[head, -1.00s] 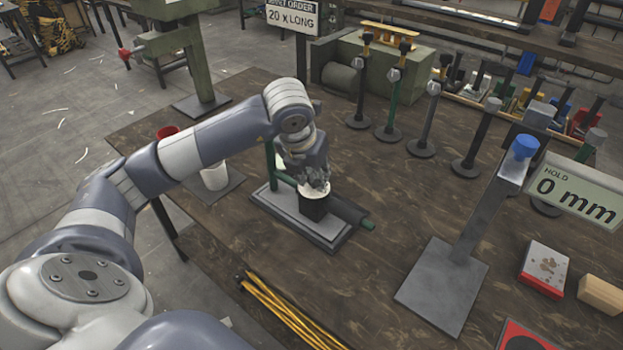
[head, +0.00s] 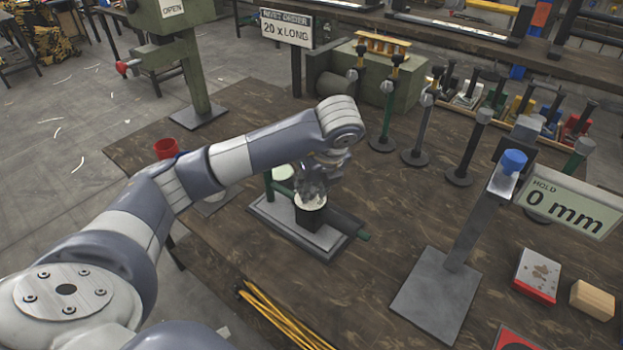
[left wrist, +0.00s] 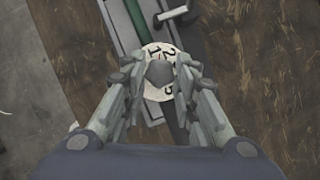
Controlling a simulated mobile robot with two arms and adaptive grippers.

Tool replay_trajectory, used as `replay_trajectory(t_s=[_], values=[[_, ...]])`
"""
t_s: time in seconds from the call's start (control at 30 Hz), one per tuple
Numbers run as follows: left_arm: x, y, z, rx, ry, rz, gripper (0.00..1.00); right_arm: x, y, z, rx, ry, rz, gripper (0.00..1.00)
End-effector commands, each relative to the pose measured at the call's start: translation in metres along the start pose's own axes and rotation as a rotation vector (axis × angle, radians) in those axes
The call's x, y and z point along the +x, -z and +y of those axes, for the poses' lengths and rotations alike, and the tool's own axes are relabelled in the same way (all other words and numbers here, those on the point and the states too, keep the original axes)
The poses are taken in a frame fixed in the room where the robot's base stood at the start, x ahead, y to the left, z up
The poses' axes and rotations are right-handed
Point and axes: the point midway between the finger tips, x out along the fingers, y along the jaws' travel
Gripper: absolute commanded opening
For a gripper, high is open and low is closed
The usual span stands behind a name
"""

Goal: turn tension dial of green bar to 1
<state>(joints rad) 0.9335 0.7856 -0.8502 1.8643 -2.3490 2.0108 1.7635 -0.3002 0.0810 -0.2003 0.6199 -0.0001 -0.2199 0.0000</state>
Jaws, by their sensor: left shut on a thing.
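The tension dial (head: 309,203) is a white disc on a black block (head: 308,221), mounted on a grey base plate on the bench. The left wrist view shows the dial (left wrist: 154,88) with "1" and "2" near its top edge and another, partly hidden mark at lower right. My left gripper (head: 313,185) comes down from above, shut on the dial's grey central knob (left wrist: 159,73). The green bar (left wrist: 133,18) lies along the fixture beyond the dial. In the head view, a green post (head: 269,187) stands beside the block. My right gripper is not in view.
A gauge stand (head: 470,220) reading "0 mm" is to the right. Several posts on round bases, including a dark one (head: 421,130), stand behind.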

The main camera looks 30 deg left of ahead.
Motion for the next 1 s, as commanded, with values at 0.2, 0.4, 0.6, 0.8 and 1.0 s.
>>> replay_trajectory(t_s=[0.2, 0.4, 0.6, 0.8, 1.0], values=[[-0.003, -0.001, -0.002, -0.103, -0.043, 0.001, 0.03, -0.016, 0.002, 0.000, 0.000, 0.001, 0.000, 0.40], [-0.001, -0.001, -0.002, -0.153, -0.063, 0.000, 0.03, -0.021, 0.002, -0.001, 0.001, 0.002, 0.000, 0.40], [0.000, 0.000, -0.002, -0.168, -0.068, 0.001, 0.03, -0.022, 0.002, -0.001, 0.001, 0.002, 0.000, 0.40], [0.000, 0.000, -0.002, -0.168, -0.068, 0.001, 0.03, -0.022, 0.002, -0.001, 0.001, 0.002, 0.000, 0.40], [0.000, 0.000, -0.002, -0.167, -0.068, 0.001, 0.47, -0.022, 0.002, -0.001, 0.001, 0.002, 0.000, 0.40]])
